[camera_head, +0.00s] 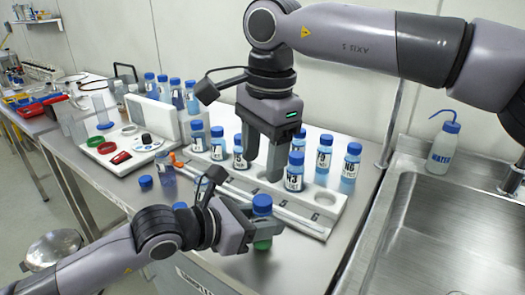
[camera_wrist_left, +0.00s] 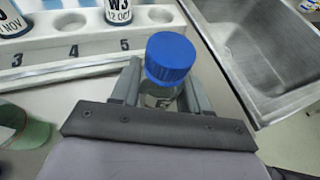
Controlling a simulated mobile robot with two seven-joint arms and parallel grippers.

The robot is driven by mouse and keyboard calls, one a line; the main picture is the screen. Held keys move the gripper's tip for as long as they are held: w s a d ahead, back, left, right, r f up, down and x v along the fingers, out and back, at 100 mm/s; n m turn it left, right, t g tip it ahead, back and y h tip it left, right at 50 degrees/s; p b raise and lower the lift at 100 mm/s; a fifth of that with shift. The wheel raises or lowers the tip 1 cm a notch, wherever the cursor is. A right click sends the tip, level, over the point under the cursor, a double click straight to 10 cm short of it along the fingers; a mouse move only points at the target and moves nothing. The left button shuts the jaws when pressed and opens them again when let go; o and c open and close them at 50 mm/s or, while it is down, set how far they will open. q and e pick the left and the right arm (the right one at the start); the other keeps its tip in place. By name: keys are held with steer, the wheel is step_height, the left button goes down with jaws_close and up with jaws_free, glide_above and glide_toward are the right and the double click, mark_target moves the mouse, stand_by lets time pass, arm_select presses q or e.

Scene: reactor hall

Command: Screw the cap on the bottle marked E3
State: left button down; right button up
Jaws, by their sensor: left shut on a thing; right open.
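My left gripper (camera_head: 258,222) is shut around a clear bottle (camera_wrist_left: 160,95) in front of the white rack. A blue cap (camera_wrist_left: 171,57) sits at the top of this bottle; it also shows in the head view (camera_head: 262,203). I cannot tell whether it is screwed tight. The bottle's label is hidden, so I cannot read a mark on it. My right gripper (camera_head: 262,165) points down with its fingers apart over the rack, between the standing bottles. Nothing shows between its fingers.
The white rack (camera_head: 325,223) holds several blue-capped labelled bottles, one (camera_head: 294,172) close right of my right gripper. A sink (camera_head: 440,230) and wash bottle (camera_head: 443,145) are right. Something green (camera_wrist_left: 22,130) lies left of my left gripper.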

mark_target(263, 200)
steer(key=n, duration=0.6)
steer(key=shift+s+r, duration=0.1)
steer(key=shift+r, duration=0.1)
steer(key=n, duration=0.6)
steer(key=shift+s+r+n+g+h, duration=0.1)
steer(key=shift+r+n+g+h, duration=0.05)
steer(key=shift+n+g+h, duration=0.2)
steer(key=shift+f, duration=4)
